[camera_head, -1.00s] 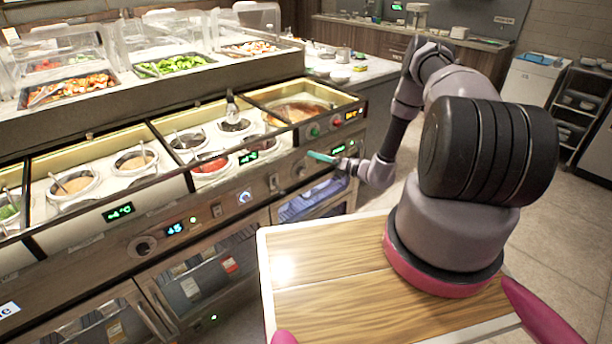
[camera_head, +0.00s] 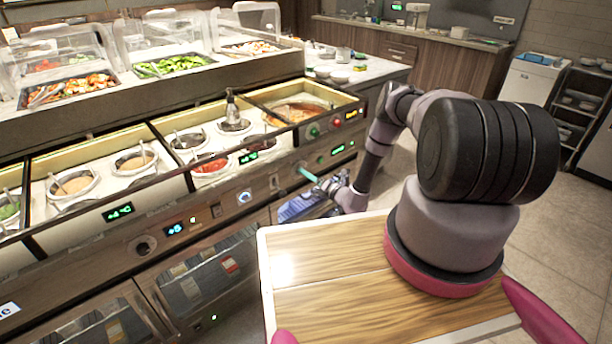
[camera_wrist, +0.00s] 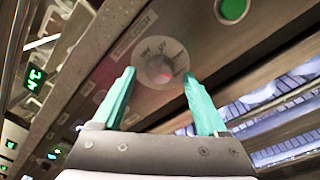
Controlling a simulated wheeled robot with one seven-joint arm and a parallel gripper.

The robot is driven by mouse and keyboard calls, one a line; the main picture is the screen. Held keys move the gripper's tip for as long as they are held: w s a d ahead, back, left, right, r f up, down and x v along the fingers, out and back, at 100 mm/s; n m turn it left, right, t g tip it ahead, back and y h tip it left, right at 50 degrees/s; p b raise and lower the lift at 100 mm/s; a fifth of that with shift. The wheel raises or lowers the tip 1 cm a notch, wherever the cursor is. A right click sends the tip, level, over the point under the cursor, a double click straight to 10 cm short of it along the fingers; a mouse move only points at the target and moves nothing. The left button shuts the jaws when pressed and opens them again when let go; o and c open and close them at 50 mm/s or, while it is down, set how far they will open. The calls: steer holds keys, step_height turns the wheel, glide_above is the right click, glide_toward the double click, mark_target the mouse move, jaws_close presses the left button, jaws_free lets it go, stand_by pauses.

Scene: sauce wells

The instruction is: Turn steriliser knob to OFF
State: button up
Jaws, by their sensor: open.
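The knob (camera_wrist: 160,69), round and pale with a dark-marked dial plate, sits on the metal front panel in the wrist view. In the head view my gripper (camera_head: 304,172) is at the counter's front panel, and the knob there is small and mostly hidden behind the fingers.
A green button (camera_wrist: 234,9) is above right of the knob. In the head view, another knob (camera_head: 143,245) is further left on the panel. Sauce wells (camera_head: 130,163) lie above the panel. My arm reaches over clear floor at the right.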

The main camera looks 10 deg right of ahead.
steer(key=shift+x, duration=0.85)
jaws_close()
